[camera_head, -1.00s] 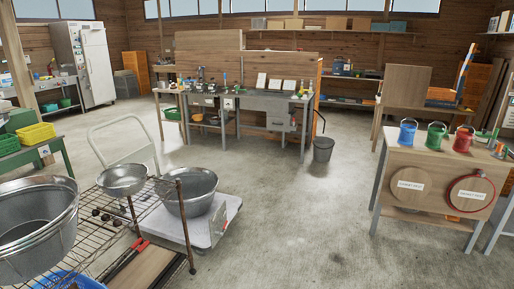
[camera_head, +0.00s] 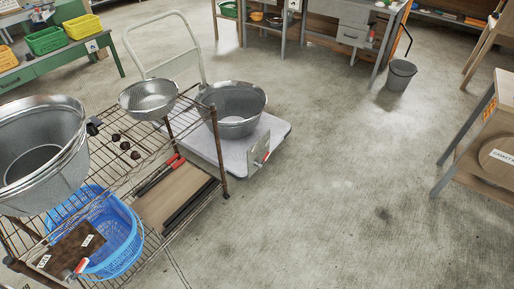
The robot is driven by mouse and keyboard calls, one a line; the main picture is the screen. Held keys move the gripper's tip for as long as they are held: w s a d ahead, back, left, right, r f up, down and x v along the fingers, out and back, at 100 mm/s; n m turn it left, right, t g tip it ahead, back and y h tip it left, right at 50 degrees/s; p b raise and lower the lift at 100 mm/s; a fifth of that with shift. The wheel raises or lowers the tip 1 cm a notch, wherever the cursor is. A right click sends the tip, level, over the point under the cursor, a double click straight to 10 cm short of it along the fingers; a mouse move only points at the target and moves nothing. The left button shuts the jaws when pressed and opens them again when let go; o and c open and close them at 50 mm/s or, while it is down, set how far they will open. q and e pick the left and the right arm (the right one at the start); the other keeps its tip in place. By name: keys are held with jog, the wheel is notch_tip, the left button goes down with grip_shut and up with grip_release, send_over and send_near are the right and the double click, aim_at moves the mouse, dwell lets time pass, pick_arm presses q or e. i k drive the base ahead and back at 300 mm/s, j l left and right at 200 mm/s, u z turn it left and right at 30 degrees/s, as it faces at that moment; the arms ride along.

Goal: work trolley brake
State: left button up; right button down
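The work trolley is a flat platform trolley with a pale grey deck (camera_head: 275,127) and a pale tubular push handle (camera_head: 158,17) at its far side. A metal tub (camera_head: 236,127) stands on the deck. A small upright plate (camera_head: 255,150) is at the deck's near right edge, with a small red and white lever (camera_head: 265,158) on it. The lever is too small to tell its setting. Another red and white lever (camera_head: 79,268) shows at the lower left, by a brown board with small white labels (camera_head: 88,241). Neither of my grippers shows.
A wire rack (camera_head: 222,165) stands left of the trolley, holding large metal tubs (camera_head: 45,112), a colander (camera_head: 148,98), small dark brown pieces (camera_head: 125,146) and a blue basket (camera_head: 128,232). A grey bucket (camera_head: 400,75) stands farther back. The concrete floor right of the trolley is clear.

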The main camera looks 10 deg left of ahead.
aim_at(259, 165)
jog(key=i+l+u, duration=0.1)
jog(key=i+u, duration=0.4)
jog(key=i+l+u, duration=0.3)
jog(key=i+u, duration=0.2)
jog(key=i+l+u, duration=0.5)
jog(key=k+j, duration=0.05)
jog(key=k, duration=0.05)
